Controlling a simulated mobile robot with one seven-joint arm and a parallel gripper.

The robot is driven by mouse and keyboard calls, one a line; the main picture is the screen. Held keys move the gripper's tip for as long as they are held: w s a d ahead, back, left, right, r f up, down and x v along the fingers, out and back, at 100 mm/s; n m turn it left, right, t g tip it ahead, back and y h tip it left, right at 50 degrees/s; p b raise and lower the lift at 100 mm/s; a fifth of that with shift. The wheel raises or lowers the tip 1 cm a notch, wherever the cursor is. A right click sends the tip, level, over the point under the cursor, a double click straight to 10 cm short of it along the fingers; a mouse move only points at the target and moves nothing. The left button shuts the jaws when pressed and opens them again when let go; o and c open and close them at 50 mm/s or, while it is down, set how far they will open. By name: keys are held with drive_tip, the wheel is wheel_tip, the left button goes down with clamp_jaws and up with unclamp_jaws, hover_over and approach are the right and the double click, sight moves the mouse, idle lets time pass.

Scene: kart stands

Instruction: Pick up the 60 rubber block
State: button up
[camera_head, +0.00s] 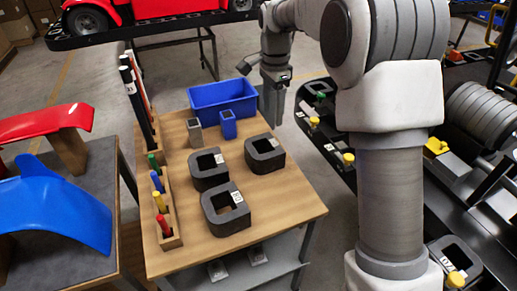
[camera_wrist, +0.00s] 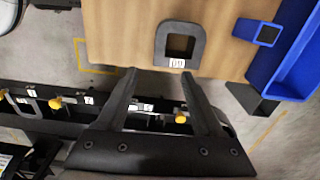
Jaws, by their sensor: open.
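Three dark grey, ring-shaped blocks with square holes stand on the wooden table: one toward the right edge (camera_head: 265,163), one left of the middle (camera_head: 209,181), and one nearer the front (camera_head: 228,222). Each bears a small white label; I cannot read the numbers surely, so I cannot tell which is the 60 block. My gripper (camera_head: 272,103) is open and empty beside the table's right edge, near the blue bin. In the wrist view its fingers (camera_wrist: 158,78) spread apart, and one dark block (camera_wrist: 161,42) lies beyond their tips, its label toward me.
A blue bin (camera_head: 222,91) stands at the table's back, with a small blue block (camera_head: 228,130) and a grey one (camera_head: 194,137) before it. A wooden rack (camera_head: 172,240) of coloured-handled tools lines the left edge. A black kart frame (camera_head: 322,138) is close on the right.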

sight(270, 154)
wheel_tip(270, 154, down, 18)
drive_tip(key=shift+a+r+b, duration=0.1)
drive_tip(key=shift+r+b, duration=0.1)
drive_tip(key=shift+b, duration=0.7)
clamp_jaws()
drive_tip(key=shift+r, duration=0.1)
idle(1.0)
